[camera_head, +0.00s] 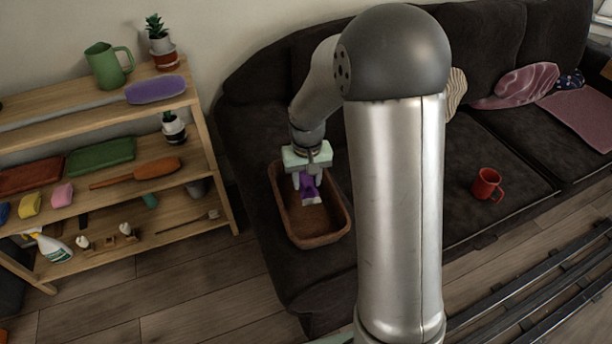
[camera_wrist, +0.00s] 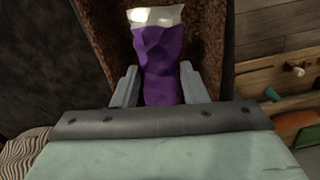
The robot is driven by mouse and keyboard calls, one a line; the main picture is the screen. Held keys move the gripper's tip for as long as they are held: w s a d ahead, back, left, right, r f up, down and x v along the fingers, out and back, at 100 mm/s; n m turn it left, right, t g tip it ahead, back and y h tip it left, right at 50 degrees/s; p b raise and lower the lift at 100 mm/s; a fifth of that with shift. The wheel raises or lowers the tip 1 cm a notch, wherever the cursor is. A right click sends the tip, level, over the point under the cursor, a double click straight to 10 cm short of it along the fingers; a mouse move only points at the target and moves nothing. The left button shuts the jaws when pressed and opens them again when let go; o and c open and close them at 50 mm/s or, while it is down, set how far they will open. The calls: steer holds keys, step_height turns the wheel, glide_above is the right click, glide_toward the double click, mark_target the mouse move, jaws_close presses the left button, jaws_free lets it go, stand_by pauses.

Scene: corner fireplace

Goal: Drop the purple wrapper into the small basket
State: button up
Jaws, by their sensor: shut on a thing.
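The purple wrapper (camera_head: 308,187) is a crumpled purple piece with a pale silvery end. My gripper (camera_head: 307,178) is shut on it and holds it over the small basket (camera_head: 321,240), a brown, long, open container on the dark sofa. In the wrist view the wrapper (camera_wrist: 167,60) stands out between the two grey fingers (camera_wrist: 160,85), its silvery end away from the palm. The brown basket wall (camera_wrist: 222,50) shows behind it. I cannot tell how far the wrapper is above the basket floor. The basket's far part is partly hidden by my gripper.
A dark sofa (camera_head: 262,140) carries the basket, a red mug (camera_head: 487,184) and a pink patterned cushion (camera_head: 516,86). A wooden shelf (camera_head: 219,180) with several items stands at the left, close to the sofa. Bare wooden floor (camera_head: 170,290) lies in front of it.

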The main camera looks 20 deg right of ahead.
steer(key=shift+f, duration=0.55)
steer(key=o, duration=1.3)
steer(key=shift+c, duration=0.2)
steer(key=shift+r, duration=0.1)
